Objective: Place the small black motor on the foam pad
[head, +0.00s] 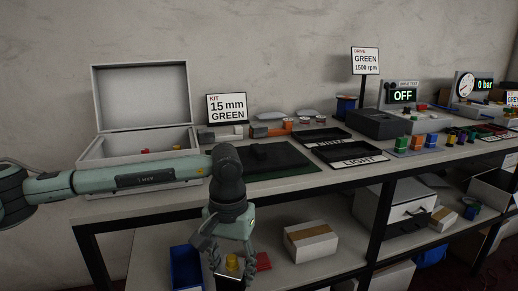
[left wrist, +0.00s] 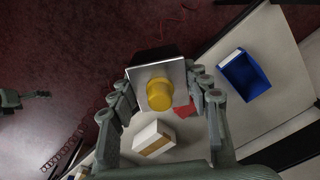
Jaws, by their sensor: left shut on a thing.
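My left gripper (head: 228,262) hangs in front of the table's front edge, below the top. It is shut on a block with a black body, a silver face and a yellow round knob; I take this for the small black motor (left wrist: 143,78). In the left wrist view the fingers (left wrist: 160,100) grip it on both sides. On the table top a dark flat slab (head: 268,156) lies on a dark green mat (head: 284,172); it may be the foam pad. A grey-green gripper (left wrist: 30,97), probably my right one, shows small at the left of the wrist view.
An open grey case (head: 140,137) stands at the table's left. Two black trays marked LIGHT (head: 361,159) and another word lie right of the mat. The lower shelf holds a blue bin (head: 187,270), a red piece (head: 263,261) and a white box (head: 310,241).

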